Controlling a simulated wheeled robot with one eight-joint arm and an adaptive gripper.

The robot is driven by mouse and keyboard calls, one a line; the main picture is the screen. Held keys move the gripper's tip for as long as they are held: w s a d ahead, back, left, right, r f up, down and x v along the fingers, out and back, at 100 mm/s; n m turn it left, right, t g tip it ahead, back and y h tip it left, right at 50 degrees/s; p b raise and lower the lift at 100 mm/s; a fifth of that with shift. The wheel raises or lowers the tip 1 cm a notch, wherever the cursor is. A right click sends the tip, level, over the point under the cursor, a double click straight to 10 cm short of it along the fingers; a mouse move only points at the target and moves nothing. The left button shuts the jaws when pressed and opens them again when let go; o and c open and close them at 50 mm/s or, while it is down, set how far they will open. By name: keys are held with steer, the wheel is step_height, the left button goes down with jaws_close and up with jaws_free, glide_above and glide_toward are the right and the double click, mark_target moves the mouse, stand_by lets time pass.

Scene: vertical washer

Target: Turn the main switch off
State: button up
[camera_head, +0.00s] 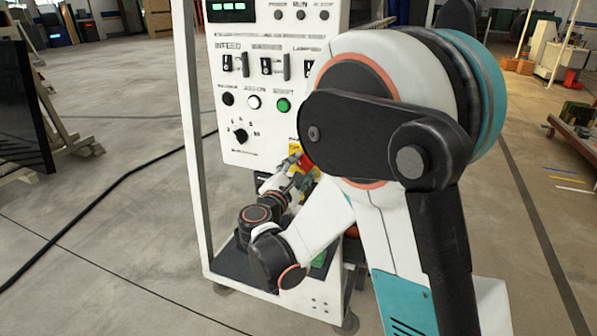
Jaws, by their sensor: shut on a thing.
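The control panel (235,128) is a white upright box on a white frame. The red and yellow main switch (294,162) is at its lower right edge, partly hidden behind my arm. My gripper (301,178) is at the switch, small and largely covered by my arm links. It is shut on the red part of the switch, as far as I can see. The angle of the switch handle cannot be made out.
The panel carries black toggle switches (266,66), a green button (283,105), a white button (254,102) and a black rotary knob (240,135). A black cable (100,205) runs across the floor at left. The floor left of the frame is mostly open.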

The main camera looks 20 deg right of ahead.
steer(key=shift+n, duration=0.7)
steer(key=shift+f, duration=0.1)
steer(key=o, duration=1.1)
steer(key=shift+c, duration=0.2)
steer(key=v, duration=1.2)
